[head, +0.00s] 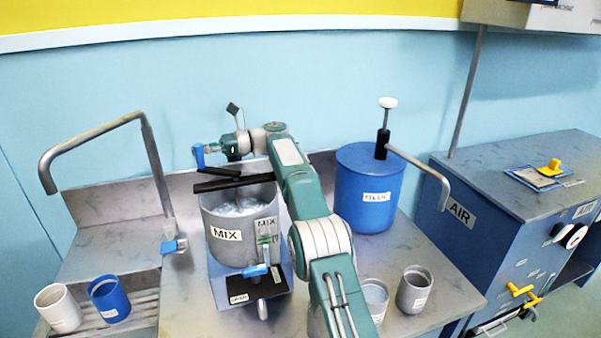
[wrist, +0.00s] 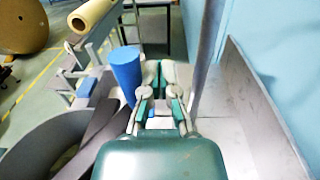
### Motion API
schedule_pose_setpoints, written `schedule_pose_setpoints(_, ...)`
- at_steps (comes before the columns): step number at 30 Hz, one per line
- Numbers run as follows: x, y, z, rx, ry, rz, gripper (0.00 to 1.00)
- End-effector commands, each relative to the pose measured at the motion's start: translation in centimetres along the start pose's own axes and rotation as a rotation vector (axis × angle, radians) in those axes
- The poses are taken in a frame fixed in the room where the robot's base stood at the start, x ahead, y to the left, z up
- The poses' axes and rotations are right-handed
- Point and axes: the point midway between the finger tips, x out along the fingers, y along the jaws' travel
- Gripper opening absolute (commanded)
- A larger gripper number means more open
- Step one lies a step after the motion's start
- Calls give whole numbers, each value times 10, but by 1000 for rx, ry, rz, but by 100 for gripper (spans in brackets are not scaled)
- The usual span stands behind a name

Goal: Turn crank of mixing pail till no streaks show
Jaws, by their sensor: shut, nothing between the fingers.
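The grey mixing pail (head: 228,240), labelled MIX, stands on the steel counter. Its contents (head: 238,208) look pale grey-blue with lighter streaks, partly hidden under the black crank bars (head: 235,184) across the top. The upright blue crank handle (head: 199,158) is at the far left of the pail. My gripper (head: 212,149) reaches left above the pail, close to the handle. In the wrist view my gripper (wrist: 160,108) is shut and empty; the blue handle (wrist: 124,70) stands just left of the fingertips. I cannot tell whether they touch.
A bent steel spout (head: 155,165) rises left of the pail. White and blue cups (head: 108,300) sit on the left drain rack; grey cups (head: 413,290) stand front right.

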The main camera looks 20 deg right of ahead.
Motion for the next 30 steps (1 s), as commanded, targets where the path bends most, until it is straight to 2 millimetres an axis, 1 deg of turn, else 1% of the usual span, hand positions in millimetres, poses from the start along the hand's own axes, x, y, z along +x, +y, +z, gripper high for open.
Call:
schedule_pose_setpoints(24, -31, -18, 0, 2, -1, -362, 0)
schedule_pose_setpoints(27, -40, -22, 0, 0, 1, -401, 0)
schedule_pose_setpoints(30, -51, -25, -1, 1, 0, -398, 0)
